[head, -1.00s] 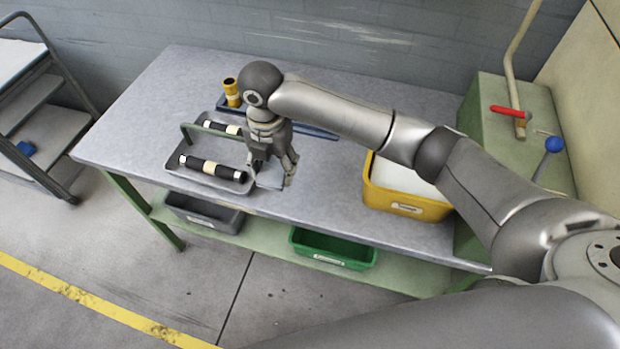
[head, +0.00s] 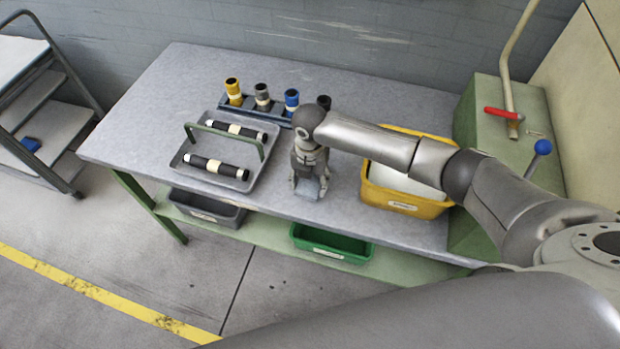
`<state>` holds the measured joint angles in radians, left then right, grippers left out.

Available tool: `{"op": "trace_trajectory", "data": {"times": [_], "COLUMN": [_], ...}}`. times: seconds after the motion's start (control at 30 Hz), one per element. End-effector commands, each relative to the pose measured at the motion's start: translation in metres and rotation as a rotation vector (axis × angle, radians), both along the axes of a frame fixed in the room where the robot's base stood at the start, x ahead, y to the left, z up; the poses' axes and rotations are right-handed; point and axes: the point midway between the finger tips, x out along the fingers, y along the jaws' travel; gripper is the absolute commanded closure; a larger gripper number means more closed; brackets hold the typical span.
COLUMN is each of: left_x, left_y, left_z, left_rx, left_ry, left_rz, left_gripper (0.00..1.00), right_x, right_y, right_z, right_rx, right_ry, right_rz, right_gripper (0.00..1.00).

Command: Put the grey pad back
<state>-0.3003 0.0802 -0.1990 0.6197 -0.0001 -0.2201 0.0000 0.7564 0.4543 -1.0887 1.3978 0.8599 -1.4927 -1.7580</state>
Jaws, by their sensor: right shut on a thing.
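My right gripper (head: 308,190) points down over the front part of the workbench, between the grey tray and the yellow bin. It is shut on the grey pad (head: 308,188), which shows as a small grey-blue piece between the fingers, mostly hidden by them. I cannot tell how far the pad is above the bench top. My left gripper is out of view.
A grey tray (head: 255,177) with a green handle holds two black rolls. Behind it a rack (head: 265,112) holds several coloured cylinders. A yellow bin (head: 402,203) with white contents stands right. A grey bin (head: 205,210) and green bin (head: 330,246) sit below.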

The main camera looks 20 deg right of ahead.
Motion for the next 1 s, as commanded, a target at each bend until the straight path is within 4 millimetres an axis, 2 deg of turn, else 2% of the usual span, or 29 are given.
{"op": "trace_trajectory", "data": {"times": [0.23, 0.27, 0.4, 0.77, 0.87, 1.0], "left_x": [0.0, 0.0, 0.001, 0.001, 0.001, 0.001], "left_y": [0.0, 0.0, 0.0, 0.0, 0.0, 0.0], "left_z": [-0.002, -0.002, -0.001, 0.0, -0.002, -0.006], "left_rx": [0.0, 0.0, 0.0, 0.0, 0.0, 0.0], "left_ry": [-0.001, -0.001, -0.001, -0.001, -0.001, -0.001], "left_rz": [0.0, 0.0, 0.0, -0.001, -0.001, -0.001], "left_gripper": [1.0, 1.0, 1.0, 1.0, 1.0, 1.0], "right_x": [0.0, 0.0, 0.0, 0.0, 0.001, 0.002], "right_y": [0.0, 0.0, 0.0, 0.0, 0.0, 0.0], "right_z": [-0.003, -0.003, -0.003, 0.0, 0.007, 0.03], "right_rx": [-0.001, -0.001, -0.001, 0.0, 0.001, 0.001], "right_ry": [0.001, 0.001, 0.001, 0.0, -0.002, -0.006], "right_rz": [-0.001, 0.0, 0.0, -0.001, 0.0, 0.001], "right_gripper": [0.68, 0.43, 0.25, 0.24, 0.24, 0.24]}}
